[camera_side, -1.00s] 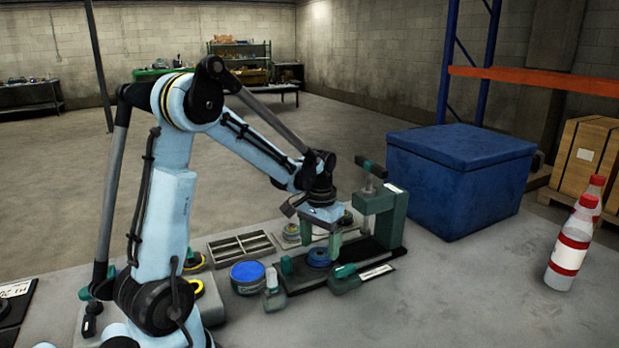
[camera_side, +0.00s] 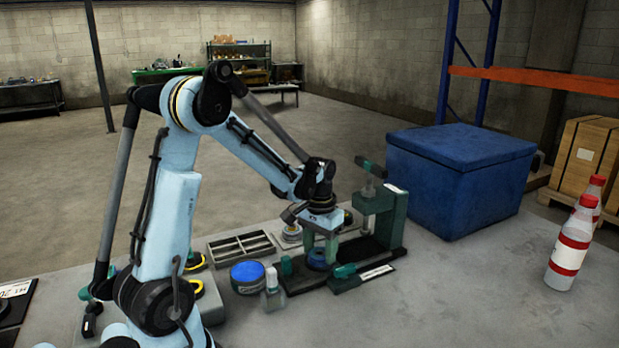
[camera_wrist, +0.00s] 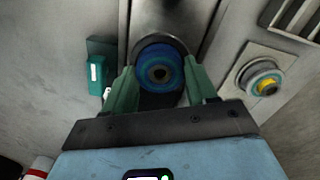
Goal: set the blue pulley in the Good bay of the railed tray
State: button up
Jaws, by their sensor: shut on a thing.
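The blue pulley (camera_side: 318,262) sits low on the dark base of a green press-like fixture (camera_side: 382,222) in the side view. In the wrist view the pulley (camera_wrist: 160,68) is a blue ring with a dark centre. My gripper (camera_side: 320,254) points down with its green fingers on either side of the pulley. In the wrist view my gripper (camera_wrist: 162,76) is shut on it. A grey tray with dividers (camera_side: 241,247), perhaps the railed tray, lies to the left. Its bay labels are not readable.
A blue-topped round tin (camera_side: 248,277) and a small bottle (camera_side: 273,291) stand left of the fixture. Another pulley-like part on a pale plate (camera_wrist: 262,80) shows in the wrist view. A large blue box (camera_side: 460,180) and red-capped bottles (camera_side: 572,242) stand to the right.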

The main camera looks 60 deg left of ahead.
aim_at(320, 253)
jog(key=shift+r, duration=2.25)
jog(key=s+a+r+n, duration=0.1)
jog(key=s+a+n, duration=0.2)
jog(key=s+a, duration=0.35)
jog(key=s+a+r+n, duration=0.2)
jog(key=s+a+n, duration=0.15)
jog(key=a, duration=0.65)
jog(key=shift+m, duration=0.25)
jog(key=shift+s+d+f, duration=0.1)
jog(key=shift+s+f, duration=0.05)
jog(key=shift+f, duration=0.9)
jog(key=shift+s+d+f, duration=0.1)
jog(key=shift+f, duration=0.9)
jog(key=shift+s+d+f, duration=0.1)
jog(key=shift+s+f, duration=0.05)
jog(key=shift+f, duration=0.9)
jog(key=shift+f, duration=0.35)
jog(key=shift+f, duration=0.35)
jog(key=shift+f, duration=0.3)
